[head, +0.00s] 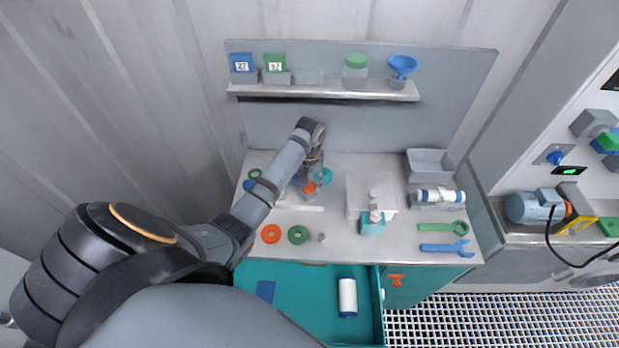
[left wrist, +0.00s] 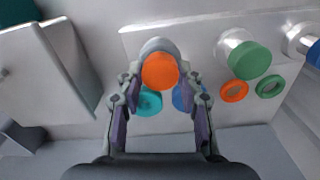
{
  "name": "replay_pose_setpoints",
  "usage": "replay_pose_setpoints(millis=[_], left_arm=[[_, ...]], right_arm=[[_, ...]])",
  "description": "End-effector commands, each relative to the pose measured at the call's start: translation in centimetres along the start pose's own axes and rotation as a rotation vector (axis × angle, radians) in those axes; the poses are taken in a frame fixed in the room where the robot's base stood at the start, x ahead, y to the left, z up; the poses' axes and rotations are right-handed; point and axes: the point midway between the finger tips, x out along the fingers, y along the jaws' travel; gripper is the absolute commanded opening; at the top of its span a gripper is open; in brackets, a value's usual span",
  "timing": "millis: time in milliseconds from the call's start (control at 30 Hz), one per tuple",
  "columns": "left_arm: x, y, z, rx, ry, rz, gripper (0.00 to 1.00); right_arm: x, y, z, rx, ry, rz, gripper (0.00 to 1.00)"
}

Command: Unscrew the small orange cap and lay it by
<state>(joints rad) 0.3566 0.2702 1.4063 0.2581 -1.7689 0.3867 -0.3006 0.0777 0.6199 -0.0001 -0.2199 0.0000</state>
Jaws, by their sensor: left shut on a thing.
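The small orange cap (head: 310,188) is at the left part of the bench, under my left gripper (head: 312,178). In the left wrist view, the orange cap (left wrist: 160,71) sits between the fingertips of my left gripper (left wrist: 160,76), which is shut on it. A pale grey cylindrical body (left wrist: 158,45) shows just behind the cap, in line with it. I cannot tell whether the cap is still seated on it or slightly apart. My right gripper is not in view.
A white box (head: 360,182) and a teal bottle (head: 372,224) stand mid-bench. A green-capped vessel (left wrist: 250,61) is beside my left gripper. An orange ring (head: 271,233) and green ring (head: 298,235) lie near the front edge, above an open teal drawer (head: 310,280). Wrenches (head: 447,248) lie right.

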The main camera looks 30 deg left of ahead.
Motion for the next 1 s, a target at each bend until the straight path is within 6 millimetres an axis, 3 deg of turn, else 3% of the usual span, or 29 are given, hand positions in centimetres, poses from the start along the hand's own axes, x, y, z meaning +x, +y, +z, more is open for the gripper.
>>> replay_pose_setpoints(millis=[33, 633, 900, 1000], left_arm=[[-0.6, 0.0, 0.0, -0.036, -0.001, 0.000, 0.00], [-0.6, 0.0, 0.0, -0.591, -0.001, 0.000, 0.00], [-0.1, 0.0, 0.0, -1.163, 0.001, 0.001, 0.00], [-0.1, 0.0, -0.1, -1.168, 0.001, 0.001, 0.00]], right_arm=[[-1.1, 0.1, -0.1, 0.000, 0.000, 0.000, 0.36], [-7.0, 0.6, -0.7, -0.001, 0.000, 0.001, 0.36], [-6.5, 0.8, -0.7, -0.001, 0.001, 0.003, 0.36], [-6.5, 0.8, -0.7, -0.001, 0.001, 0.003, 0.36]])
